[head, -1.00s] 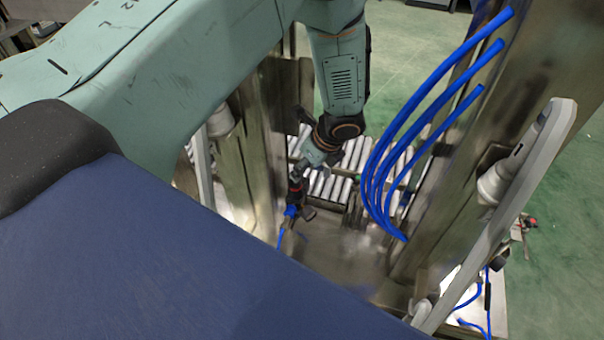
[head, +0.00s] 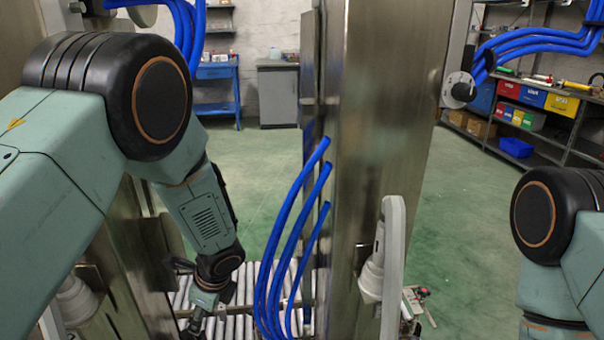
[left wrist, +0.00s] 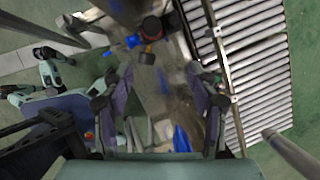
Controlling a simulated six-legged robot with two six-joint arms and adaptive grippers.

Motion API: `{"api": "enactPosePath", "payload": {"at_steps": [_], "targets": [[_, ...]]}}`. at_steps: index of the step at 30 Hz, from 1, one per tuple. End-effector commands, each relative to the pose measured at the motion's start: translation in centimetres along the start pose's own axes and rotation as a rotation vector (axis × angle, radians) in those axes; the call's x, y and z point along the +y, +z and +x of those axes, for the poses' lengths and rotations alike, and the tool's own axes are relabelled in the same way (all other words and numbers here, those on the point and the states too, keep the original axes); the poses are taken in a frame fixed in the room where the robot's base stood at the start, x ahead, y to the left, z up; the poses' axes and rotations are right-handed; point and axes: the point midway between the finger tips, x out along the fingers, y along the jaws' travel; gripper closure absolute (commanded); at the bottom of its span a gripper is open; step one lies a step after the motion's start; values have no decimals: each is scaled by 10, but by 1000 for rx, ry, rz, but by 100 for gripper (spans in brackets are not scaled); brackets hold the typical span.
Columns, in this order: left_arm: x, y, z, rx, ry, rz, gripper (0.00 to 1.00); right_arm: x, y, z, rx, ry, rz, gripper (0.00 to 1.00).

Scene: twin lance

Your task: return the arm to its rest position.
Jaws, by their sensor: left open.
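My left arm (head: 205,215) comes in from the left in the head view and hangs down beside a tall metal column. Its wrist points down over the roller conveyor, and its gripper runs out of the bottom of the picture. In the left wrist view my left gripper (left wrist: 160,88) is open, its two dark fingers apart. I see nothing held between them. A blue and black fitting (left wrist: 150,32) lies beyond the fingertips. My right arm (head: 550,225) shows only in part at the right edge of the head view; its gripper is out of view.
A metal column (head: 380,130) stands right of my left arm, with blue hoses (head: 290,240) curving before it and a pale bracket (head: 393,265) on it. Rollers (left wrist: 250,75) lie at the right in the wrist view. Shelves (head: 540,105) stand at the back; green floor is open between.

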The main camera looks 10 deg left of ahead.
Motion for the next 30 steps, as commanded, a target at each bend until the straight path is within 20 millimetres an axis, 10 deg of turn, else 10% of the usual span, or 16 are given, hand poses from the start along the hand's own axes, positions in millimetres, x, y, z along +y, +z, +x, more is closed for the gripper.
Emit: {"api": "enactPosePath", "payload": {"at_steps": [8, 18, 24, 30], "targets": [[47, -73, 20, 346, -3, -698, 41, 0, 0, 0, 0, 0, 0, 100], [222, -94, 49, 364, 219, -1638, 41, 0, 0, 0, 0, 0, 0, 100], [302, -93, 48, 221, 329, -1732, 41, 0, 0, 0, 0, 0, 0, 100], [322, -97, 52, 189, 369, -1729, 41, 0, 0, 0, 0, 0, 0, 100]]}}
